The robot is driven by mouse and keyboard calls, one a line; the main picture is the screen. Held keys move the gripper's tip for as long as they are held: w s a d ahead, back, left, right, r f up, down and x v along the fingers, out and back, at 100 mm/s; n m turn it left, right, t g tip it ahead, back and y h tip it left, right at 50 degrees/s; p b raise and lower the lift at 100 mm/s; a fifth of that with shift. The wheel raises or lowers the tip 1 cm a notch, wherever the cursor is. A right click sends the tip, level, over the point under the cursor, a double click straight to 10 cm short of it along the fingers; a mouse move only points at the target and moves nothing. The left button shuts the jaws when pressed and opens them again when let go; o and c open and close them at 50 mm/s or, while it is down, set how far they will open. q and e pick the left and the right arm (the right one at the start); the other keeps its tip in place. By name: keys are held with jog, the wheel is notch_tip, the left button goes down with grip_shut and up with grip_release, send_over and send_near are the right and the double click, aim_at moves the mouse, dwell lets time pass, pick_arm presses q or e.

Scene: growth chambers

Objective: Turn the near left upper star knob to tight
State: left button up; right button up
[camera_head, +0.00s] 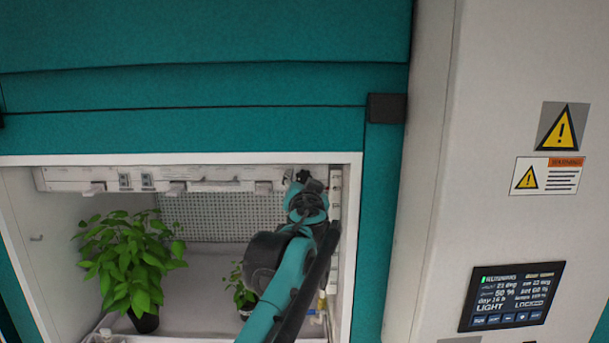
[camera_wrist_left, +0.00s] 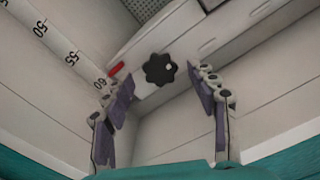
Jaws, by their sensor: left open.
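My left gripper (camera_wrist_left: 162,84) is open, with one finger on each side of the knob in this view. No contact with the knob shows. In the head view my left gripper (camera_head: 304,180) is up at the chamber's upper right corner, and the arm hides much there. My right gripper is not in view.
A scale strip (camera_wrist_left: 65,53) with numbers runs up the chamber wall. A lamp bar (camera_head: 75,178) spans the chamber top. A large leafy plant (camera_head: 125,260) and a smaller plant (camera_head: 238,290) stand inside. A control screen (camera_head: 511,296) is on the right panel.

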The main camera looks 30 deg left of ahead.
aim_at(304, 177)
pick_arm(q)
jog(key=shift+x, duration=1.1)
jog(key=shift+s, duration=0.1)
jog(key=c, duration=1.2)
jog(key=shift+o, duration=0.2)
